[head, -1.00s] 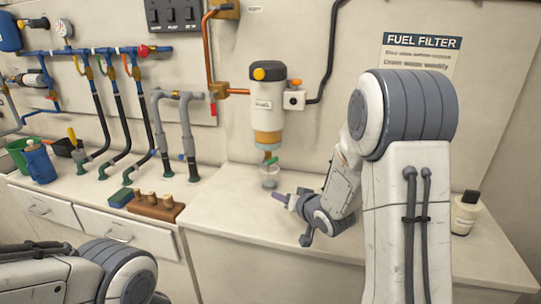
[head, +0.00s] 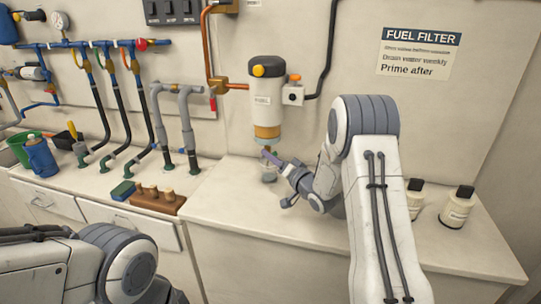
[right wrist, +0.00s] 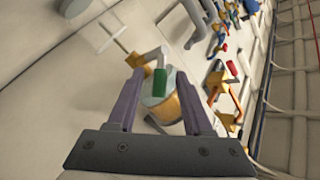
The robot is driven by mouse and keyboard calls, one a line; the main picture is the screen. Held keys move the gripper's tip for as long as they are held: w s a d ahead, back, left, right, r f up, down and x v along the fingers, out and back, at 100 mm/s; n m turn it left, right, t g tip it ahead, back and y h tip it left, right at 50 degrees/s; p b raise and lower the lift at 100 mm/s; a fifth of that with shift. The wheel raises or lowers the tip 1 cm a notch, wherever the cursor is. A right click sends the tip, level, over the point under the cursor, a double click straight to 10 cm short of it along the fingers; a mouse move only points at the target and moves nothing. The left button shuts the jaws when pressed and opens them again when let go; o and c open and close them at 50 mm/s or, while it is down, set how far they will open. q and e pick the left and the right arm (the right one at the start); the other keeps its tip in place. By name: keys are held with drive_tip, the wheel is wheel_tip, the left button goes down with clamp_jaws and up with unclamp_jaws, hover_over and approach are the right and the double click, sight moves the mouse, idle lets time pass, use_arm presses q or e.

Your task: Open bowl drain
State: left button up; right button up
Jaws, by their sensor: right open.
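The white filter housing (head: 267,92), with a yellow knob on top, hangs on the wall. Its amber bowl (head: 267,131) is at the bottom and also shows in the right wrist view (right wrist: 167,107). In the right wrist view a green drain handle (right wrist: 160,80) lies between my right fingers, with a gap on both sides. My right gripper (head: 268,156) is open, with purple fingers just below the bowl; it also shows in the right wrist view (right wrist: 159,75). My left gripper is out of view.
Grey pipes (head: 187,130) and black hoses rise from the counter at left. A wooden block with pegs (head: 155,200) lies near the front edge. Two white bottles with black caps stand at right, one of them in front (head: 457,208). The counter front right is clear.

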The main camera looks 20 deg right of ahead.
drive_tip(key=shift+w+a, duration=0.2)
drive_tip(key=shift+w, duration=0.45)
clamp_jaws()
